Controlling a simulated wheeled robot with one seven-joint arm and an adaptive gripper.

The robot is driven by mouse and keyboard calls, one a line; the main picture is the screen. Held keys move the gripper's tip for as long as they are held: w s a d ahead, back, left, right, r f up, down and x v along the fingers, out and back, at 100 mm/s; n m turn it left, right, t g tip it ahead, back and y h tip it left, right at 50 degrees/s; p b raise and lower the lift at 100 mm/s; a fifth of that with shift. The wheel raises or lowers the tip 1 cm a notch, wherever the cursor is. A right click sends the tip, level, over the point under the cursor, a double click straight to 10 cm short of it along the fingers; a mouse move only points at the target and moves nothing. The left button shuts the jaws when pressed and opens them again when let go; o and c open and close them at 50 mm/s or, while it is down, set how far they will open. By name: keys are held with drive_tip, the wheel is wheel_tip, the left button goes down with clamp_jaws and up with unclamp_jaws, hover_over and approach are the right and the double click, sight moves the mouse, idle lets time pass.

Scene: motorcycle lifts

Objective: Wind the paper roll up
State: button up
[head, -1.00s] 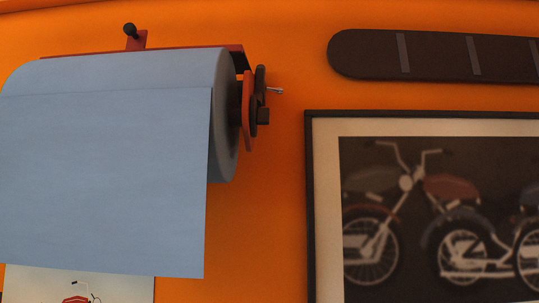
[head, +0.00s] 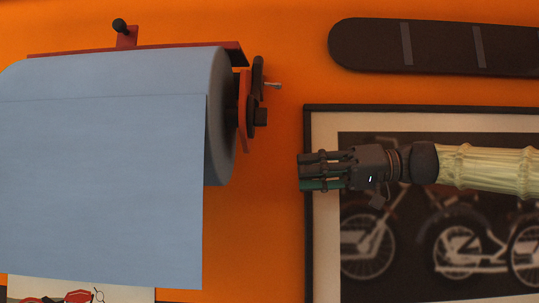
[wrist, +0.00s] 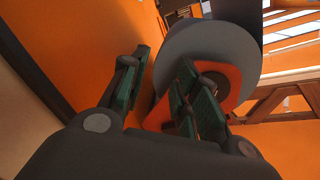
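The blue paper roll (head: 120,75) hangs on a red wall holder (head: 240,110), with a long sheet (head: 105,190) hanging down its front. At the roll's right end are a dark crank (head: 258,75) with a small metal pin (head: 273,86) and a black knob (head: 261,117). My gripper (head: 305,171) is to the right of the roll and below the crank, pointing left, apart from both. In the wrist view, my gripper (wrist: 160,85) has its fingers spread and nothing between them. The roll's round grey end (wrist: 205,50) and red-orange bracket (wrist: 232,82) show beyond the right fingers.
A framed motorcycle picture (head: 309,250) hangs on the orange wall behind my arm. A dark long board (head: 440,47) is mounted above it. A black knob on a red bracket (head: 122,35) sits above the roll. Open space lies between roll and gripper.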

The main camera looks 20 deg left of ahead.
drive_tip(key=s+d+r+n+g, duration=0.2)
drive_tip(key=s+d+r+n, duration=0.15)
drive_tip(key=r, duration=0.65)
drive_tip(key=s+p+x, duration=0.1)
drive_tip(key=p+x, duration=0.4)
drive_tip(key=x, duration=0.5)
drive_tip(key=shift+r+m+y+p, duration=0.25)
drive_tip(key=shift+m+y+p, duration=0.05)
drive_tip(key=shift+m+p, duration=0.05)
drive_tip(key=shift+a, duration=0.1)
clamp_jaws()
